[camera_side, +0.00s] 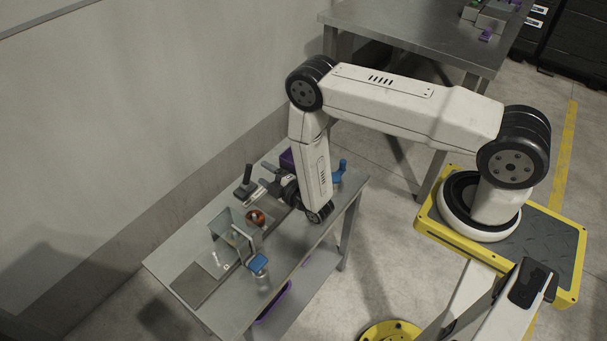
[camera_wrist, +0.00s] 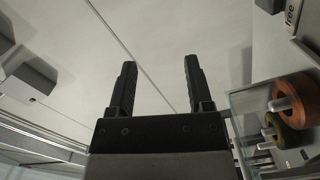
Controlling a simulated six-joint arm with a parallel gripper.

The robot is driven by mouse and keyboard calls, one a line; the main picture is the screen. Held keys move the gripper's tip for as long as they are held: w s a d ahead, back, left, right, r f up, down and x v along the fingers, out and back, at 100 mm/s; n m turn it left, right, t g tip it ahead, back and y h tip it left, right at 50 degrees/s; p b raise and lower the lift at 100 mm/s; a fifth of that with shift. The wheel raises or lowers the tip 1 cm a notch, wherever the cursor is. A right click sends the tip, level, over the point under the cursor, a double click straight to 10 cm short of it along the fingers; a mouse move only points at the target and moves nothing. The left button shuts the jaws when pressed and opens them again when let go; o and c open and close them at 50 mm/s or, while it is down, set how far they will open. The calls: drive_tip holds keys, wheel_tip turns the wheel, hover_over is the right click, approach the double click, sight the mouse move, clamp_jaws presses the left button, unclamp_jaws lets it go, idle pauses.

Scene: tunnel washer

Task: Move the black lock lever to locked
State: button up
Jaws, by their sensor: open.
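A black lever-like handle (camera_side: 246,182) stands up from the grey bench toward the wall, in the side view. It looks like the lock lever, but its lock position cannot be read at this size. My gripper (camera_side: 271,175) is just right of it in the side view, low over the bench, with a small gap seeming to lie between them. In the wrist view my gripper (camera_wrist: 160,67) has its two black fingers apart with nothing between them. The lever is not clearly visible in the wrist view.
A clear-walled unit with a copper-coloured roller (camera_side: 255,217) stands on the bench (camera_side: 205,262); its rollers (camera_wrist: 300,90) show close on the right in the wrist view.

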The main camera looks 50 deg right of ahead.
drive_tip(key=w+n+y, duration=0.2)
drive_tip(key=n+g+y, duration=0.8)
drive_tip(key=n+y, duration=0.1)
drive_tip(key=n, duration=1.6)
approach(248, 173)
drive_tip(key=shift+w+a+f, duration=0.3)
drive_tip(key=shift+w+f, duration=0.05)
drive_tip(key=shift+w, duration=0.2)
drive_tip(key=shift+w+a+f, duration=0.25)
drive_tip(key=shift+w+f, duration=0.1)
drive_tip(key=shift+w, duration=0.25)
drive_tip(key=shift+x, duration=3.9)
drive_tip(key=shift+f, duration=0.1)
